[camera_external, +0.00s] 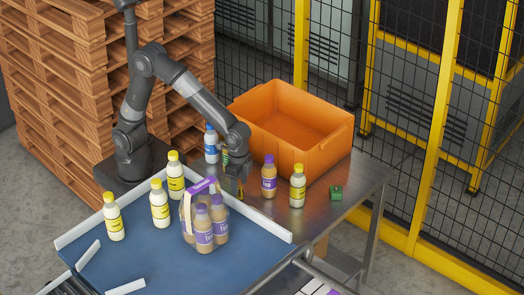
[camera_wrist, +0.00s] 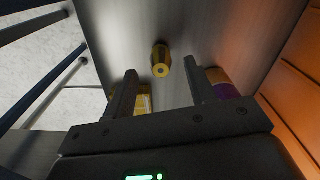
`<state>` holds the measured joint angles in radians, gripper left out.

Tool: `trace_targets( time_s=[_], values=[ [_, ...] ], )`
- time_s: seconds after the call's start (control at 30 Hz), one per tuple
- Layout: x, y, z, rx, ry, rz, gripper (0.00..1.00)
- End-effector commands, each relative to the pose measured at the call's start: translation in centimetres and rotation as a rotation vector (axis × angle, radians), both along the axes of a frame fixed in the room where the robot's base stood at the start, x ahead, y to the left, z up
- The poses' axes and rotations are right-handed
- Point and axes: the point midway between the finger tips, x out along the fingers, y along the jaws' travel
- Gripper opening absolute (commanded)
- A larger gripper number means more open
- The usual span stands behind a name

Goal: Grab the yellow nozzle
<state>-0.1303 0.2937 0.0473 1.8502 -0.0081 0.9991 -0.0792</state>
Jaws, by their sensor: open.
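The yellow nozzle (camera_wrist: 161,58) is a small brass-yellow piece with a round hole in its near end. It lies on the metal table top, ahead of my fingertips and between their lines in the wrist view. My gripper (camera_wrist: 160,70) is open, with a dark finger on either side and nothing between them. In the external view my gripper (camera_external: 235,188) points down low over the table, and a small yellow bit (camera_external: 241,192) shows beside its fingers, too small to make out well.
An orange crate (camera_external: 322,155) stands behind. A purple-capped bottle (camera_external: 269,178) and a yellow-capped bottle (camera_external: 298,187) stand to the right, a blue-labelled bottle (camera_external: 211,145) to the left. A green part (camera_external: 336,193) lies farther right. Several bottles stand on the blue surface (camera_external: 150,258) in front.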

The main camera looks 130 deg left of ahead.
Motion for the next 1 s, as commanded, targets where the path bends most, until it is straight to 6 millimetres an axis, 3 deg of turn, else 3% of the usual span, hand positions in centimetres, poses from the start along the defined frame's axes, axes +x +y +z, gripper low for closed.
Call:
trace_targets(
  time_s=[0.2, 0.47, 1.0],
  values=[
    [0.1, 0.1, -2.8, 0.0, 0.0, 0.0, 0.5],
    [0.1, 0.1, -3.1, 0.0, -0.001, 0.0, 0.5],
    [0.1, 0.1, -3.0, 0.0, -0.001, 0.0, 0.07]
  ],
)
